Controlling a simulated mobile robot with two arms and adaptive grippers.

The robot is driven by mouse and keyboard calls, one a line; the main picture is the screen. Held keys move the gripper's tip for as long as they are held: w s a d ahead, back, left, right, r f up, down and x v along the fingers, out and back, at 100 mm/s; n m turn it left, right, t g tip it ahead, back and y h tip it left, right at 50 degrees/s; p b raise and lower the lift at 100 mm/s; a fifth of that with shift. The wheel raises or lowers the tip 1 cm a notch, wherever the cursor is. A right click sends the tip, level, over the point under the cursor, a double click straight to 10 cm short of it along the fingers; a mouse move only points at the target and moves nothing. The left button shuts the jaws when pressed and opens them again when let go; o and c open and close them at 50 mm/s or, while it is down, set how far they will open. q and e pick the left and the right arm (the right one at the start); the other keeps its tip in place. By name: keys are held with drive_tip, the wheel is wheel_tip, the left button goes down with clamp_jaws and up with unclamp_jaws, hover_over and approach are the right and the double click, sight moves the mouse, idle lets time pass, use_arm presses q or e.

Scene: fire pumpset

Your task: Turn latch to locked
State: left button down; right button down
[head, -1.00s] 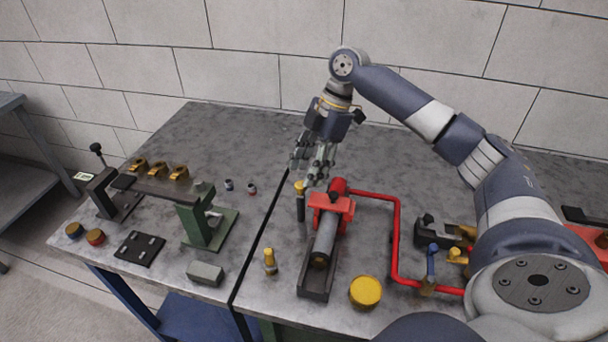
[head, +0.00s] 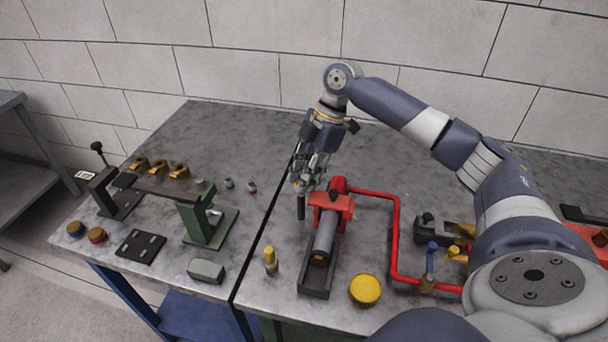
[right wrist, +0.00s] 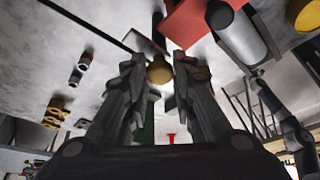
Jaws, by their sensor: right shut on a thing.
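A dark upright post (head: 300,208) stands just left of the red clamp (head: 330,202); it looks like the latch, though no locked mark is readable. Its yellow knob (right wrist: 159,70) shows between the fingers in the right wrist view. In the head view the fingers mostly hide the knob. My right gripper (head: 302,186) points down and is shut on the yellow knob. My left gripper is not in view.
A grey cylinder (head: 324,238) lies in a dark trough in front of the red clamp. A red pipe (head: 396,235) runs to the right. A yellow disc (head: 365,290) and small brass fitting (head: 270,262) stand in front. The back left tabletop is clear.

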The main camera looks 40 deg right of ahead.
drive_tip(key=shift+r+p, duration=0.1)
drive_tip(key=shift+p, duration=0.3)
drive_tip(key=m+t+h+p, duration=0.1)
drive_tip(key=m+p, duration=0.3)
drive_tip(key=p, duration=0.1)
drive_tip(key=m+t+p, duration=0.1)
drive_tip(key=m+p, duration=0.3)
drive_tip(key=p, duration=0.1)
drive_tip(key=m+t+h+p, duration=0.1)
drive_tip(key=m+p, duration=0.3)
drive_tip(key=p, duration=0.1)
drive_tip(key=shift+s+a+r+t+h+p, duration=0.25)
drive_tip(key=shift+s+a+t+h+p, duration=0.05)
drive_tip(key=shift+s+a+t+p, duration=0.1)
drive_tip(key=m+h+p, duration=0.1)
drive_tip(key=m, duration=0.1)
drive_tip(key=shift+f+m+p, duration=0.15)
drive_tip(key=shift+m+p, duration=0.15)
drive_tip(key=shift+w+a+f+m+h, duration=0.1)
drive_tip(key=shift+m+h, duration=0.5)
drive_tip(key=shift+m, duration=1)
drive_tip(key=c, duration=1.3)
unclamp_jaws()
drive_tip(key=v, duration=1.2)
drive_tip(key=shift+a+f, duration=0.1)
